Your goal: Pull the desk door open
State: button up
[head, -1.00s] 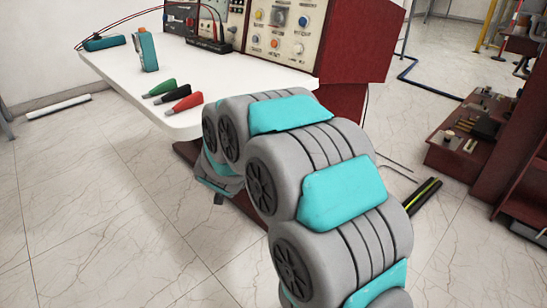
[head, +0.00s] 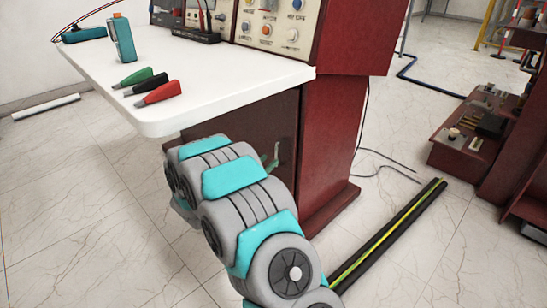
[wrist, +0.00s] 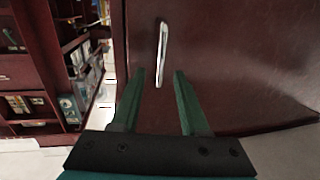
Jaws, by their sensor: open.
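The desk door (head: 245,120) is a dark red-brown panel under the white desktop, and it looks closed. My arm hides its lower part in the head view. In the wrist view the door (wrist: 235,60) fills the right side and carries an upright silver handle (wrist: 162,50). My gripper (wrist: 160,73) is open, with two green fingers pointing at the door. The handle's lower end appears between the fingertips, but I cannot tell how far away it is. In the head view, a small green part of my gripper (head: 272,160) shows beside the door's right side.
The white desktop (head: 215,85) overhangs above my arm and bears red, green and black clips (head: 158,93). A black and yellow floor strip (head: 390,235) and loose cables lie right of the desk. A red shelf unit (head: 470,145) stands further right.

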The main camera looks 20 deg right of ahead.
aim_at(276, 154)
jog(key=shift+x, duration=2.25)
jog(key=shift+c, duration=0.3)
grip_shut()
